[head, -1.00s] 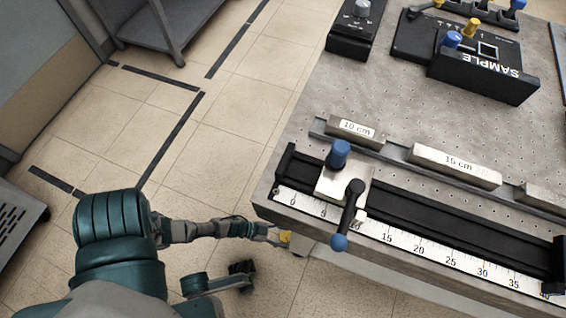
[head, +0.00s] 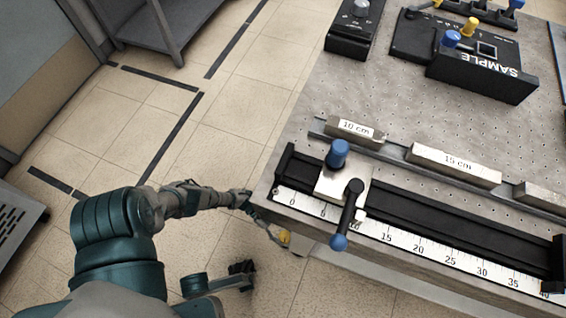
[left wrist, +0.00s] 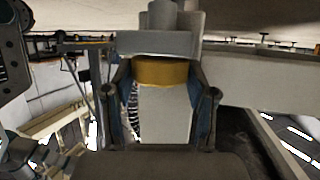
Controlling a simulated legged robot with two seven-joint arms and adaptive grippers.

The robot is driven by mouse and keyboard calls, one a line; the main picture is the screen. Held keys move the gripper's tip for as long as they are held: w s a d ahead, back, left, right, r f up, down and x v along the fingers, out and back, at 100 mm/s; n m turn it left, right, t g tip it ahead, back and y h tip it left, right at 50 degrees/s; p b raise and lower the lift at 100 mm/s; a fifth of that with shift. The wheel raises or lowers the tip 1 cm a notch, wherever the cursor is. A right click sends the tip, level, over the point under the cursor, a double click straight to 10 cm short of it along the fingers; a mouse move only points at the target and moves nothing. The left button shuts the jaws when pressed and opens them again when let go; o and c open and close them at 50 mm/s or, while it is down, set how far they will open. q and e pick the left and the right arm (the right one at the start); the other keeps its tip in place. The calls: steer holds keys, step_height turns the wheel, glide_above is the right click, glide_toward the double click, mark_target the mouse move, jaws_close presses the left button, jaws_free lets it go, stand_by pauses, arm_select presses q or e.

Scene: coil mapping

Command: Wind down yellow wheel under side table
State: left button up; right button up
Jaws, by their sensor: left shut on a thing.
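The yellow wheel (head: 285,237) shows only in small part under the table's near-left corner. In the left wrist view the yellow wheel (left wrist: 160,71) is a band around a pale leg, below a grey metal block. My left gripper (head: 277,236) reaches it from the left, angled down to the right. In the left wrist view the fingers of my left gripper (left wrist: 160,92) stand on both sides of the wheel, shut on it. The wheel's far side is hidden.
The side table (head: 330,245) has a ruler rail (head: 440,218) with a blue-knobbed slider along its near edge. Metal blocks (head: 455,165) and a black SAMPLE box (head: 485,75) stand on top. A grey cart (head: 165,25) stands at the upper left. Tiled floor is open left of the table.

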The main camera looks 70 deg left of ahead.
arm_select(q)
steer(key=shift+w+a+m+g+h, duration=0.15)
steer(key=shift+m+g+h, duration=0.15)
steer(key=shift+m+g, duration=0.35)
steer(key=o, duration=1.2)
steer(key=shift+c, duration=0.2)
steer(key=v, duration=1.2)
steer(key=shift+f, duration=0.15)
